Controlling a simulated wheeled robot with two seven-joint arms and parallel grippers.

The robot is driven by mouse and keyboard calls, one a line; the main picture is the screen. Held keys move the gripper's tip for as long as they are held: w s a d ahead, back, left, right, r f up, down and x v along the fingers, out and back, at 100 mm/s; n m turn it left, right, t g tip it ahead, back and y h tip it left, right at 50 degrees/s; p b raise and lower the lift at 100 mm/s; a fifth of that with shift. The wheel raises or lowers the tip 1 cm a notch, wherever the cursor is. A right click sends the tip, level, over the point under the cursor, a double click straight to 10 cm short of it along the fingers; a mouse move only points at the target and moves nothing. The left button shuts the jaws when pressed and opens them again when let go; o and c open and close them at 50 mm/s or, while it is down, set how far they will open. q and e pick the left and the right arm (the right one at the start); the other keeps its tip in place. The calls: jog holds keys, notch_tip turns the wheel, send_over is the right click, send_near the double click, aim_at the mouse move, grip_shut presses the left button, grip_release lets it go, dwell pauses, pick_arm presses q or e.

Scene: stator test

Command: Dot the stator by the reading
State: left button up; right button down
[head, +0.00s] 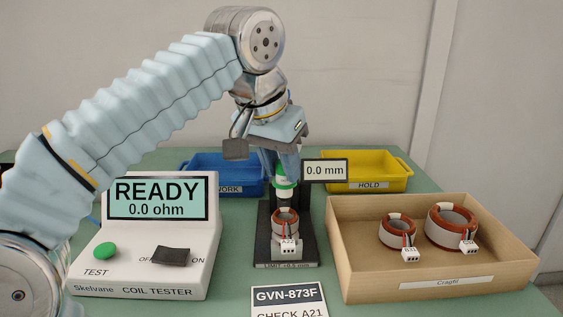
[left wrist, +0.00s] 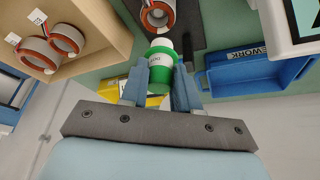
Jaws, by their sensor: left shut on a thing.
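My left gripper (head: 284,172) is shut on a green and white bottle-like marker (head: 284,186), which also shows between the fingers in the left wrist view (left wrist: 162,68). The marker's white end points down, just above a stator (head: 285,221) on a black stand (head: 306,243); I cannot tell whether they touch. This stator has copper-red windings and a white tag or connector at its front. The stand's display (head: 325,170) reads 0.0 mm. The coil tester (head: 140,262) shows READY and 0.0 ohm. My right gripper is not in view.
A cardboard box (head: 440,283) at the right holds two more stators (head: 396,231) (head: 452,222). A blue bin (head: 215,166), labelled REWORK, and a yellow HOLD bin (head: 368,184) stand behind. A card (head: 288,297) at the front reads GVN-873F, CHECK A21.

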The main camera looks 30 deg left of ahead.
pick_arm(q)
jog(key=shift+f+b, duration=0.55)
jog(key=shift+f, duration=0.15)
dwell(0.6)
notch_tip(320, 180, up, 2)
jog(key=shift+r+p, duration=0.1)
jog(key=shift+p, duration=1.05)
notch_tip(320, 180, up, 2)
jog(key=shift+r+p, duration=0.1)
jog(key=shift+p, duration=0.6)
jog(key=shift+r, duration=0.85)
